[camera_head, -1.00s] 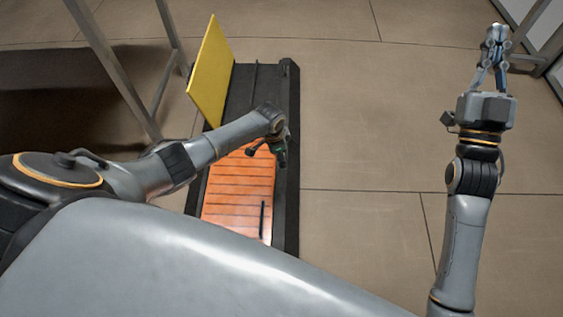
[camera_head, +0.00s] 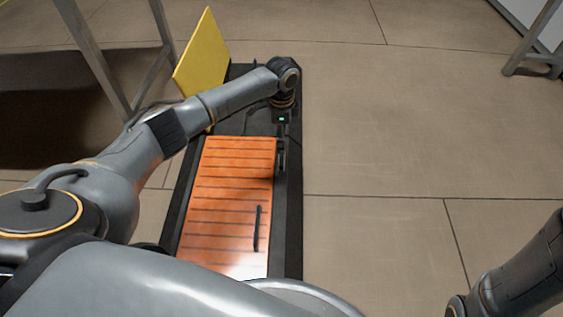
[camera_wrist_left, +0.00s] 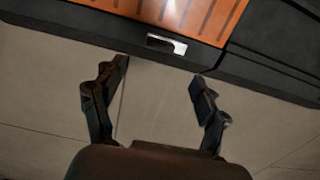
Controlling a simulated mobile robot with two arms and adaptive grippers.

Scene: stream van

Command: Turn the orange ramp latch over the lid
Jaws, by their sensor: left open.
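The orange ridged lid (camera_head: 228,195) lies flat in a black case (camera_head: 288,225), with a black bar-shaped handle (camera_head: 257,229) on it. In the left wrist view the orange lid (camera_wrist_left: 192,14) is at the top. A small silver and black piece, apparently the latch (camera_wrist_left: 167,44), sits on the case's edge beside it. My left gripper (camera_head: 281,160) points down at the case's right edge in the head view. In the wrist view its open, empty fingers (camera_wrist_left: 160,72) are spread either side of the latch's line, apart from it. My right gripper is out of view.
A yellow panel (camera_head: 203,58) stands upright at the case's far left. A grey metal frame (camera_head: 160,60) stands left of it. Another frame leg (camera_head: 532,52) is at the top right. The tiled floor (camera_head: 400,130) right of the case is clear.

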